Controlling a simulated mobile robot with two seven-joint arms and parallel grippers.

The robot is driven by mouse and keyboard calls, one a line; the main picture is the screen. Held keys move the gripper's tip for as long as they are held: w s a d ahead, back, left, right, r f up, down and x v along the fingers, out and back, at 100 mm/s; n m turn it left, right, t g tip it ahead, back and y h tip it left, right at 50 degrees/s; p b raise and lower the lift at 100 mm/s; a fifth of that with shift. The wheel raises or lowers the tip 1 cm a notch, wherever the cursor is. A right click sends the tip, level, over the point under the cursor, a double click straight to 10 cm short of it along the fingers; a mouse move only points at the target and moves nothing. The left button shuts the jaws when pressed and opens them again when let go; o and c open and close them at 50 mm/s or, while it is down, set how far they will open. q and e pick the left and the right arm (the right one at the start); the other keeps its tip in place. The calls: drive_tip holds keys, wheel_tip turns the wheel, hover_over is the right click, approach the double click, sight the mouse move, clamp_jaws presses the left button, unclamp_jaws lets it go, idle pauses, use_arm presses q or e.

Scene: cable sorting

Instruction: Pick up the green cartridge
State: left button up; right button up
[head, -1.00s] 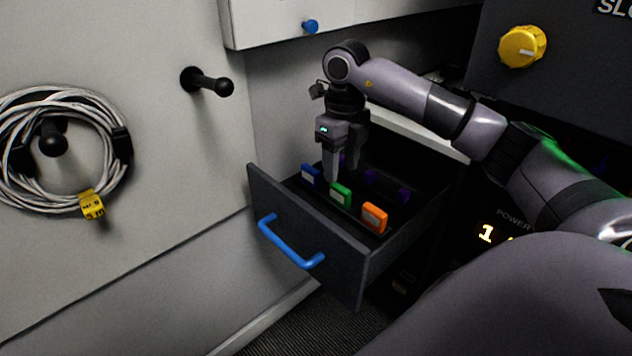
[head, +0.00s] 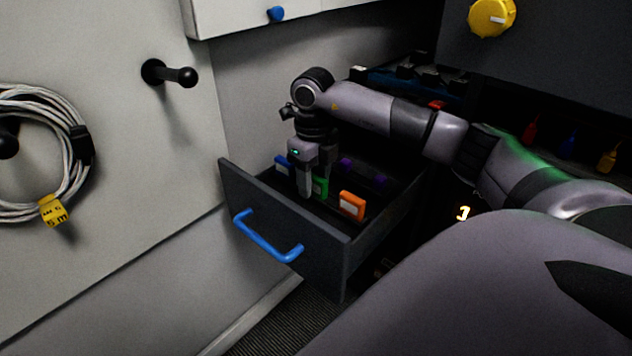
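The green cartridge (head: 320,187) stands in the open drawer, between a blue cartridge and an orange cartridge. My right gripper (head: 315,182) points down into the drawer, with its fingers low around the green cartridge. The near finger covers the left part of the cartridge. The fingers look spread about as wide as before, and the cartridge still sits in its row; contact with it is too small to make out. My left gripper is out of view.
The blue cartridge (head: 282,165) and the orange cartridge (head: 352,206) stand close on either side. Purple pieces (head: 346,165) lie behind. The drawer front (head: 325,262) has a blue handle (head: 266,240). A cable coil (head: 62,185) hangs on the left wall.

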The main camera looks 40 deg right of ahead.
clamp_jaws()
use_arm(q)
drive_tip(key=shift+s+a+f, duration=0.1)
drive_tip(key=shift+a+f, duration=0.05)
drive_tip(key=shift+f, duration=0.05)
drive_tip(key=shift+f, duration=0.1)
use_arm(e)
drive_tip(key=shift+r, duration=0.1)
